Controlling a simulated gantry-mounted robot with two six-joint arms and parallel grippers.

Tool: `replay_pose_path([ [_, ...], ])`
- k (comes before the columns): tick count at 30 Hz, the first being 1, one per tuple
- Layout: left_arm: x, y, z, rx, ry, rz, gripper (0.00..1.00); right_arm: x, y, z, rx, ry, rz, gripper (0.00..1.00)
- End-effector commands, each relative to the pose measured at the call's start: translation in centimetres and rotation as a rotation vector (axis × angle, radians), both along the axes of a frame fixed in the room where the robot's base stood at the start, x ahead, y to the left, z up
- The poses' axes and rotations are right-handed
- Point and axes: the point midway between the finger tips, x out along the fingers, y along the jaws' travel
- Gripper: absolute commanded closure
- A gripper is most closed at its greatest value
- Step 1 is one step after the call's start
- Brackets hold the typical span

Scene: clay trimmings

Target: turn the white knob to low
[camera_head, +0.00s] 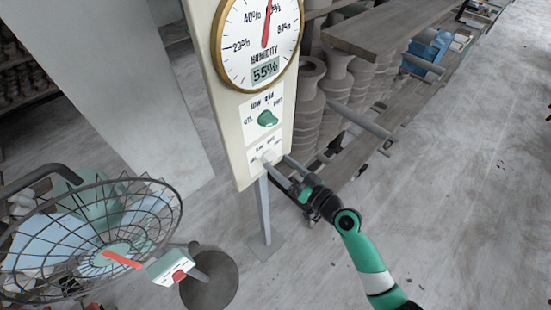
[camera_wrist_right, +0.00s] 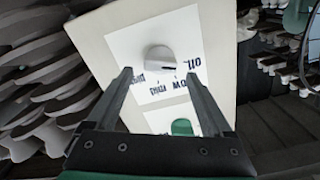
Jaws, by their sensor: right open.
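The white knob (camera_wrist_right: 160,60) sits on a white label plate on the panel (camera_wrist_right: 215,60). In the head view the white knob (camera_head: 268,156) is low on the panel, below the green knob. Printing around it shows upside down in the wrist view, with "off" and "low" to the right of the knob's lower side. I cannot tell which mark it points to. My right gripper (camera_wrist_right: 158,77) is open, one fingertip on each side of the knob; contact is not clear. In the head view my right gripper (camera_head: 277,164) reaches the panel from the lower right. My left gripper is not in view.
A green knob (camera_head: 268,118) is above the white knob, under a round humidity dial (camera_head: 258,40) reading 55%. A wire-caged fan (camera_head: 90,235) stands at the lower left. Shelves with grey vases (camera_head: 310,95) are behind the panel.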

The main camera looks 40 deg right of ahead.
Motion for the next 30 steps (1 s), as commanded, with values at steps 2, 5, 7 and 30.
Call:
replay_pose_path([
  [2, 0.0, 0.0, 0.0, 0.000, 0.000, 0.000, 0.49, 1.3, 0.0, 0.0, 0.000, -0.001, 0.002, 0.15],
  [5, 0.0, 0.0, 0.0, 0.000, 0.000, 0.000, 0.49, 2.2, 0.0, 0.0, 0.000, 0.000, 0.001, 0.15],
  [7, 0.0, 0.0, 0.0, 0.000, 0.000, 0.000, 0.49, 2.5, 0.0, -0.1, 0.000, 0.001, 0.001, 0.15],
  [30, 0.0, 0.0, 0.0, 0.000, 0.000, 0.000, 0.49, 2.6, -0.1, 0.0, 0.000, 0.001, 0.000, 1.00],
])
